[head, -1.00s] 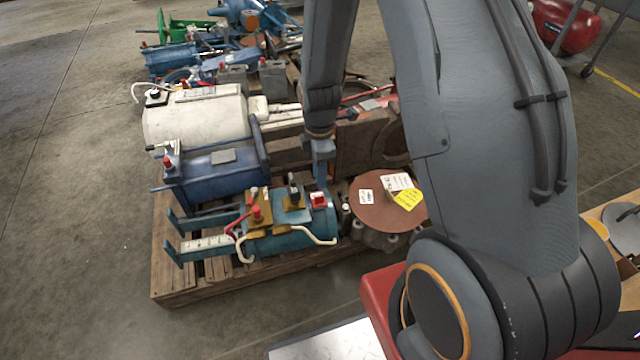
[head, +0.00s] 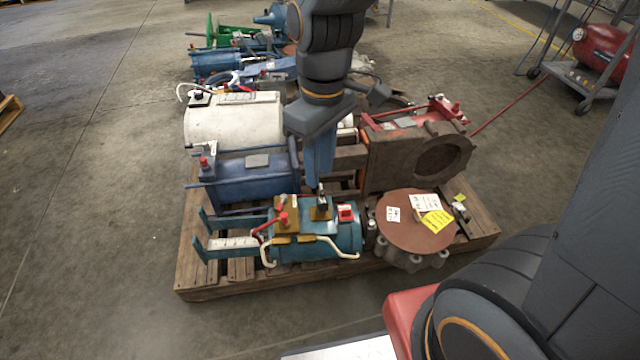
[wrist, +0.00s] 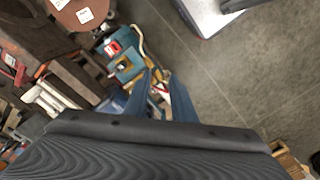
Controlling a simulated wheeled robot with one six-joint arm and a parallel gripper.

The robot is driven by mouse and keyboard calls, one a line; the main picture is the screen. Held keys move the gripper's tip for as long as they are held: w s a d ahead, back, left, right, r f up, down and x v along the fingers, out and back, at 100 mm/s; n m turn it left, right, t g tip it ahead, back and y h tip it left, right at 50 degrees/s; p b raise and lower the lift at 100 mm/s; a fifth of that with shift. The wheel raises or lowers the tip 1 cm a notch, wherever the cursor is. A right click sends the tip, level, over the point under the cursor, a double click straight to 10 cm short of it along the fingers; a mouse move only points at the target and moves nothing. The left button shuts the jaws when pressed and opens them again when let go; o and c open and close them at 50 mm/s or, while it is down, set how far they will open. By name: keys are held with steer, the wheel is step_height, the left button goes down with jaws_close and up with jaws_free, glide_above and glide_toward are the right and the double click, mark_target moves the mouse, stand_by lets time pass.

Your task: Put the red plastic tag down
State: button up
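My gripper (head: 318,182) hangs fingers down above the teal cylinder (head: 345,240) on the near side of the pallet. In the wrist view its two blue fingers (wrist: 162,76) stand apart, with pallet parts showing through the gap. I make out no red tag between them. A small red square piece (head: 346,212) sits on top of the teal cylinder, right of the fingertips; it also shows in the wrist view (wrist: 113,47). I cannot tell whether it is the red plastic tag. A red fitting (head: 283,219) stands further left on the cylinder.
The wooden pallet (head: 215,290) is crowded: a blue cylinder (head: 245,182), a white tank (head: 225,122), a rusty housing (head: 395,160) and a brown disc (head: 405,222) with white and yellow labels. Concrete floor (head: 90,200) lies clear at left. A red compressor (head: 603,52) stands back right.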

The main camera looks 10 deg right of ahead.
steer(key=s+a+r+m, duration=0.1)
steer(key=s+r+m, duration=0.3)
steer(key=s, duration=0.5)
steer(key=shift+s+a+r, duration=0.25)
steer(key=shift+a+r, duration=0.1)
steer(key=shift+r, duration=0.05)
stand_by(0.4)
steer(key=d+r+m+p, duration=0.4)
steer(key=d+r+p, duration=0.8)
steer(key=p, duration=1)
step_height(320, 180, up, 3)
steer(key=shift+s+d+r+p, duration=0.2)
steer(key=shift+s+d+p, duration=0.05)
steer(key=shift+s+p, duration=0.05)
